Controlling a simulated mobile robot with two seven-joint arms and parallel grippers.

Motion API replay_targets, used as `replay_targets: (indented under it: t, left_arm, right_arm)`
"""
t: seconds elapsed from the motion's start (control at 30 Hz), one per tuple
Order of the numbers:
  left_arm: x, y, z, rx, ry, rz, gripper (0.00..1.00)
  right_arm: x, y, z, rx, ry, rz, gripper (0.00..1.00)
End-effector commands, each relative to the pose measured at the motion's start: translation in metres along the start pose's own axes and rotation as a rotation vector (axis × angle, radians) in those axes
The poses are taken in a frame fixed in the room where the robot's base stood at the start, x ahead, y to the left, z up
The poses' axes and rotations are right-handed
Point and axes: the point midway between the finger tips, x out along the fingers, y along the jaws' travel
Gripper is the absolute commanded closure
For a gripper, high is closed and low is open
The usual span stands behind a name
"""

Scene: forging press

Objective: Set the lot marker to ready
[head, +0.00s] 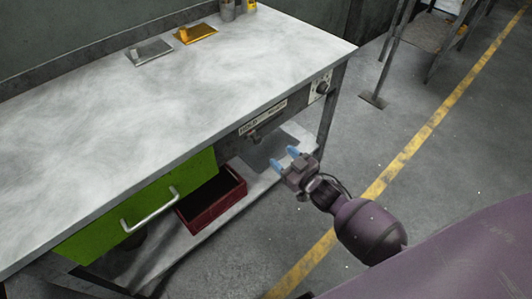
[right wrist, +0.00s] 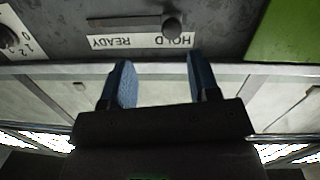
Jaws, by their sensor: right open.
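The lot marker is a dark sliding knob (right wrist: 172,27) on a slot in the grey panel under the bench top. It stands at the HOLD end of the white HOLD/READY label (right wrist: 140,41), which appears upside down in the right wrist view. In the head view the label (head: 262,118) is on the bench front, with HOLD at its left end and READY at its right. My right gripper (head: 284,160) is open and empty, in front of and below the panel. Its blue fingers (right wrist: 157,72) are apart from the knob. My left gripper is not in view.
A numbered dial (head: 322,88) sits right of the label. A green drawer (head: 150,205) with a bar handle is at left. A red bin (head: 212,205) stands on the lower shelf.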

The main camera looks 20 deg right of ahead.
Motion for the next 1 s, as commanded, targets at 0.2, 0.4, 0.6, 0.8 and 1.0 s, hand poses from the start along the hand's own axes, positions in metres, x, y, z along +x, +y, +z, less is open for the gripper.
replay_targets:
  t: [0.2, 0.4, 0.6, 0.8, 1.0]
  left_arm:
    - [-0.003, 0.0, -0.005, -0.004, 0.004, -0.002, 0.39]
    - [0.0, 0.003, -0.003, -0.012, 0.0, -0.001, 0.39]
    - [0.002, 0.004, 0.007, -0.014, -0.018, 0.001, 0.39]
    - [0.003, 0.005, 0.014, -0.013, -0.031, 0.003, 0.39]
    - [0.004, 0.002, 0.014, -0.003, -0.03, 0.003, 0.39]
  right_arm:
    - [-0.004, -0.007, -0.004, 0.113, 0.084, -0.06, 0.44]
    - [0.007, -0.009, -0.004, 0.135, 0.084, -0.062, 0.44]
    - [0.037, -0.011, -0.005, 0.133, 0.083, -0.062, 0.44]
    - [0.069, -0.013, -0.007, 0.135, 0.082, -0.061, 0.44]
    - [0.092, -0.013, -0.009, 0.133, 0.081, -0.06, 0.44]
